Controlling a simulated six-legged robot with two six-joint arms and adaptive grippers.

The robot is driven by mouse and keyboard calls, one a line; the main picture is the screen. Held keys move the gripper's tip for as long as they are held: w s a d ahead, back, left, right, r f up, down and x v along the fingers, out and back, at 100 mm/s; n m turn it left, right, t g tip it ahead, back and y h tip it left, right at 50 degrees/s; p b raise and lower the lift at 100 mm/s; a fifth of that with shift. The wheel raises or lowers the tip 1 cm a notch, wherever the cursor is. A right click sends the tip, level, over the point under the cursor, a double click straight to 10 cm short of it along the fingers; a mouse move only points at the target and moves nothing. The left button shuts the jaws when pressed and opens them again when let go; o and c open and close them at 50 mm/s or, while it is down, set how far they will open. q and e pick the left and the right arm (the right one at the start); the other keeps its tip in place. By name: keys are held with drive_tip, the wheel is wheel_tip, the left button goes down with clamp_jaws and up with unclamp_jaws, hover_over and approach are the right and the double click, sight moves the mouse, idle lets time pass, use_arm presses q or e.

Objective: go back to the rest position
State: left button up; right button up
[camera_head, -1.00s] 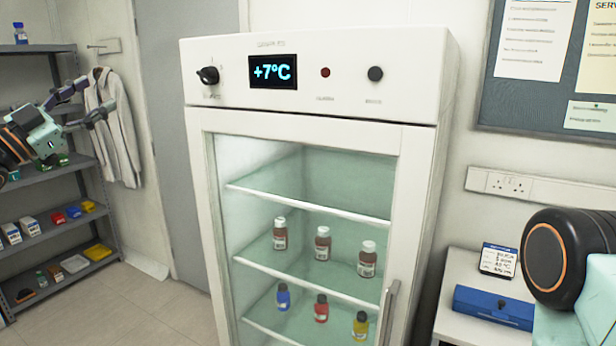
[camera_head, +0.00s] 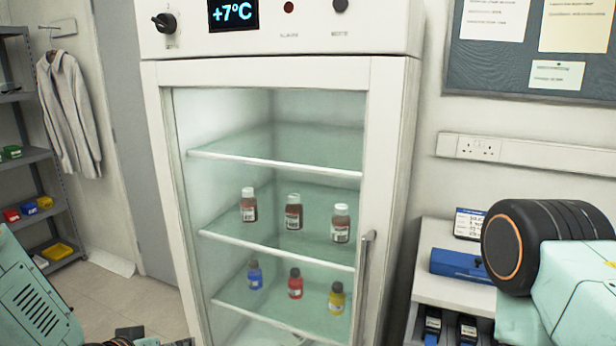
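My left arm (camera_head: 35,300) comes in low at the left edge. Small dark and teal parts at the bottom edge look like the top of my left gripper (camera_head: 150,338); its fingers are cut off, so I cannot tell whether it is open. My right arm (camera_head: 560,255) shows at the right, with a black joint and a pale teal link. My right gripper is out of view. The white glass-door cabinet (camera_head: 390,190) stands upright in the middle, its door apparently shut. Its display (camera_head: 233,13) reads +7°C.
Brown bottles (camera_head: 293,213) and blue, red and yellow bottles (camera_head: 295,285) stand on the cabinet shelves. The door handle (camera_head: 365,275) sticks out. A blue box (camera_head: 458,264) lies on the white side table (camera_head: 425,290) at the right. Grey shelving (camera_head: 60,190) stands at the left.

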use_arm(q)
drive_tip(key=s+d+f+g+y+b, duration=0.1)
drive_tip(key=s+f+g+b, duration=0.3)
drive_tip(key=s+f, duration=0.8)
drive_tip(key=s+d+f+g+b, duration=0.3)
drive_tip(key=s+f+g+b, duration=0.2)
drive_tip(key=s+f, duration=0.8)
drive_tip(key=s+b, duration=0.1)
drive_tip(key=s, duration=0.7)
drive_tip(key=shift+s+m+g+y, duration=0.2)
drive_tip(key=shift+m+g+y, duration=0.1)
drive_tip(key=shift+m+y, duration=0.1)
